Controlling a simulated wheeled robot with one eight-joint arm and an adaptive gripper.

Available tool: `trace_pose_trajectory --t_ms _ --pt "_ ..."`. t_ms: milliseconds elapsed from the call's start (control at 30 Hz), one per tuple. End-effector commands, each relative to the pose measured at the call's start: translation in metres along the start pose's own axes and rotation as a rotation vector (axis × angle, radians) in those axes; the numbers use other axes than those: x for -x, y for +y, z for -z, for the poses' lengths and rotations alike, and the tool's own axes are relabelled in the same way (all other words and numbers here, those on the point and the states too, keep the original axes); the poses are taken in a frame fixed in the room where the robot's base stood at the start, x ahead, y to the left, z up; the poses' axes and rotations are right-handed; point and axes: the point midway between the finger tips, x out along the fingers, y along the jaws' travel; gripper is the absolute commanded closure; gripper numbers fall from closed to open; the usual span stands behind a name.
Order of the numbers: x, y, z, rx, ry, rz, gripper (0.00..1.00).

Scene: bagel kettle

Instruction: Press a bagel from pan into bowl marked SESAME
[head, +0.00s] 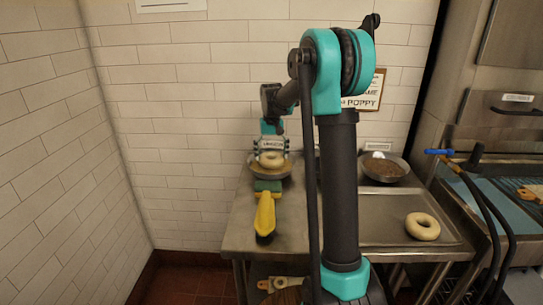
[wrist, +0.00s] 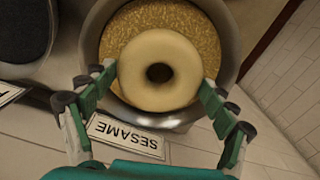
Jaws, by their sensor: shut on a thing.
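My gripper (wrist: 158,78) is shut on a pale ring bagel (wrist: 150,96), one finger on each side. In the wrist view the bagel lies in front of the tan seeds in a round metal bowl (wrist: 228,48); whether it touches the seeds I cannot tell. A white SESAME label (wrist: 126,134) stands beside the bowl. In the head view the held bagel (head: 271,159) shows at the seed bowl (head: 286,174), partly hidden by my gripper. Another bagel (head: 422,226) lies on the metal pan (head: 376,222) at right.
A second bowl (head: 384,169) with dark contents stands behind the pan. A yellow-handled tool (head: 265,214) is at the counter's left front. A tiled wall (head: 190,120) closes the back. A steel appliance (head: 500,105) stands at right, with a blue-tipped black hose or handle before it.

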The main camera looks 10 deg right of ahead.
Motion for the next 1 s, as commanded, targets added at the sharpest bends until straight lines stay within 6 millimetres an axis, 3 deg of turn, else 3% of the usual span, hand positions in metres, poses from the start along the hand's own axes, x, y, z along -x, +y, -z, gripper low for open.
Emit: trace_pose_trajectory --t_ms 1000 --pt "-0.0074 0.0 0.0 0.0 0.0 0.0 0.46"
